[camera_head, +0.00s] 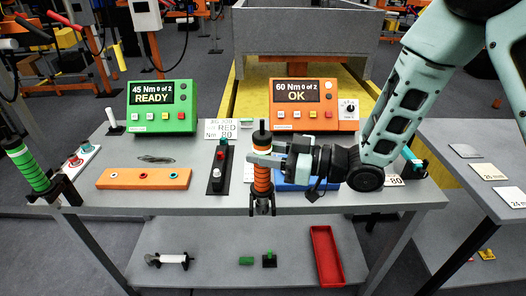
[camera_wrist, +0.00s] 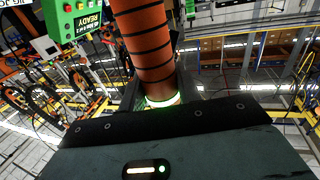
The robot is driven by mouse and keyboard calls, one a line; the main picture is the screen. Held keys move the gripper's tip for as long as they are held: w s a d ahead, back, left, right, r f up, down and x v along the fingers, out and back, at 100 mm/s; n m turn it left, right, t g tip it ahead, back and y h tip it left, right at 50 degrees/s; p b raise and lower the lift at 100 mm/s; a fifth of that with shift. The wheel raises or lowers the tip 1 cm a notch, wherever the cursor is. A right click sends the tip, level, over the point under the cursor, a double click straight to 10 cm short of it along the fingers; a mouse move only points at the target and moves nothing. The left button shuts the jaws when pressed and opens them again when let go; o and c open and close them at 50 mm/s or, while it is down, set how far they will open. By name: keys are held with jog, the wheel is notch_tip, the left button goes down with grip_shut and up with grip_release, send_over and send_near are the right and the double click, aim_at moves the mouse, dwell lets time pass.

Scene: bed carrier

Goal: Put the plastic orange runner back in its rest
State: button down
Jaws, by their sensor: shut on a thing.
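The orange runner (camera_head: 262,181), an upright orange cylinder with black bands and a dark top, is at the front edge of the grey table. My gripper (camera_head: 266,160) is shut around its upper part, reaching in from the right. The black forked rest (camera_head: 262,205) is at the table's front edge, directly below the runner in the picture. The runner's lower end overlaps the rest; I cannot tell whether it is seated. In the wrist view the runner (camera_wrist: 145,40) fills the top middle, with a pale glowing ring at its lower end.
A green runner (camera_head: 28,168) leans in a black holder at the left. An orange tray (camera_head: 145,179) and a black stand (camera_head: 218,175) are left of the runner. Green (camera_head: 162,107) and orange (camera_head: 310,104) controllers stand behind. A red bin (camera_head: 326,256) is on the lower shelf.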

jog(key=shift+f+b, duration=1.5)
jog(key=shift+f, duration=0.25)
jog(key=c, duration=0.9)
grip_release()
jog(key=shift+d, duration=0.1)
jog(key=b+v, duration=0.3)
jog(key=v, duration=1.4)
